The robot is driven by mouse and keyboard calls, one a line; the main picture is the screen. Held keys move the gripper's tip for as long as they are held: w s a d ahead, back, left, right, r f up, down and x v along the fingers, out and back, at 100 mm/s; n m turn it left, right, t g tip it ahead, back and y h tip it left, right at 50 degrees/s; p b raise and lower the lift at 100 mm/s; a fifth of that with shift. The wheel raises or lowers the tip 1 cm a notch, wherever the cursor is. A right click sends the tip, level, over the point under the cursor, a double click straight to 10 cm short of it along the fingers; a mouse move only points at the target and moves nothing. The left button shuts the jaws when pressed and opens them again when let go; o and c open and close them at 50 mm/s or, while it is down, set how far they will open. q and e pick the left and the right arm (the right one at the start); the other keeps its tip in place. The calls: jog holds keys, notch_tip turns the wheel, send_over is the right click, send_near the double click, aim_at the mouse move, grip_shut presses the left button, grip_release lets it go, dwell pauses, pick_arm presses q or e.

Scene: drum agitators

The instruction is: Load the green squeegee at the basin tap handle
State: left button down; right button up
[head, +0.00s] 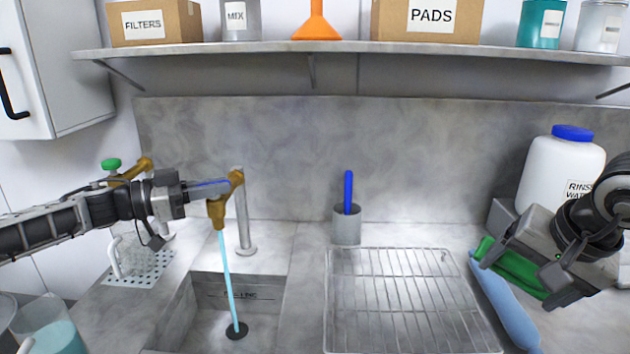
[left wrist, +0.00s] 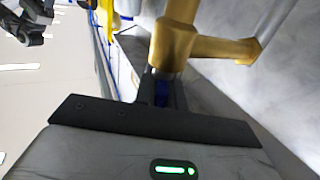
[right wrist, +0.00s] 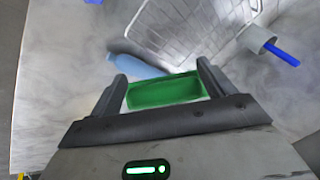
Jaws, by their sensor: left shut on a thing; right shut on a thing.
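The brass basin tap (head: 217,210) hangs over the basin (head: 205,325) with a light blue stream of water (head: 228,275) running down to the drain. Its blue tap handle (head: 213,185) sticks out left. My left gripper (head: 198,190) is shut on this handle; the left wrist view shows the brass body (left wrist: 174,45) just beyond the fingers, which hide most of the handle. The green squeegee (head: 515,268) is gripped in my right gripper (head: 522,265) over the right counter. In the right wrist view its green body (right wrist: 165,91) lies between the two fingers.
A light blue long item (head: 507,308) lies beneath the squeegee, beside a wire rack (head: 405,295). A grey cup (head: 346,228) with a blue-handled tool stands behind the rack. A white jug (head: 560,175) stands back right. A shelf (head: 350,47) spans above.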

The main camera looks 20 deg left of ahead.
pick_arm(q)
jog(key=m+g+h, duration=0.2)
jog(key=g, duration=0.1)
jog(key=shift+w+m, duration=0.1)
jog(key=shift+m, duration=0.2)
jog(key=shift+m+g+h+b, duration=0.85)
jog(key=shift+m+g, duration=0.35)
jog(key=shift+g, duration=0.9)
jog(key=shift+d+m+g, duration=0.1)
jog(key=shift+m+g, duration=0.3)
jog(key=c, duration=1.5)
grip_release()
jog(key=shift+o, duration=0.2)
